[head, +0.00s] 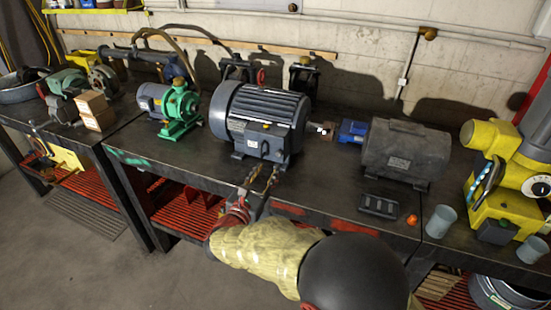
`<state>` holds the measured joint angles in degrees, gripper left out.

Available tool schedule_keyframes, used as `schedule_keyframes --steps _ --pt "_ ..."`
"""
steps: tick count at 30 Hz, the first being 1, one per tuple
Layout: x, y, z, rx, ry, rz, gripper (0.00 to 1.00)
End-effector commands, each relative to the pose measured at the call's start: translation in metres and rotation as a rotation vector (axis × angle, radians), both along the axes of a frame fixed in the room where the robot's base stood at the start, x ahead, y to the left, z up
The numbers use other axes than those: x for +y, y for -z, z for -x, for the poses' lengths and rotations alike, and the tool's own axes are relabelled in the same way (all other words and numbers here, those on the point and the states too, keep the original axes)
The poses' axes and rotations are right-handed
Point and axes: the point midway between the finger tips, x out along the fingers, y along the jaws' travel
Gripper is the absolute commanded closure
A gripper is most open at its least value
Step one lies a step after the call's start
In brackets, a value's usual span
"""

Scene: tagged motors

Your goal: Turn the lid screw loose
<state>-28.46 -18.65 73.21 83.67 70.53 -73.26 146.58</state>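A large blue-grey ribbed motor (262,105) stands at the middle of the workbench, with a white label on its front side. My gripper (262,176) is just in front of the motor's lower front, over the bench's front edge. Its two fingers are spread with a gap between them, and I see nothing held there. I cannot tell whether they touch the motor. No lid screw can be made out at this size.
Right of the motor are a blue coupling (353,131), a dark grey motor (405,151), a black tray (380,206), an orange knob (411,220), a grey cup (440,221) and a yellow machine (505,165). A green pump (180,112) stands left. Bare bench lies in front of the pump.

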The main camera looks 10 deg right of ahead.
Motion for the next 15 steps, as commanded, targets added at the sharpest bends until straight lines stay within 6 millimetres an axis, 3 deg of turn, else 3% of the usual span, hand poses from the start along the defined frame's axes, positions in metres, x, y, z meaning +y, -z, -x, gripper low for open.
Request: schedule_keyframes --steps 5,15 --pt "-0.003 -0.001 -0.004 -0.04 0.001 -0.05 0.66" --pt "-0.033 0.001 -0.043 -0.038 0.002 -0.048 0.66"
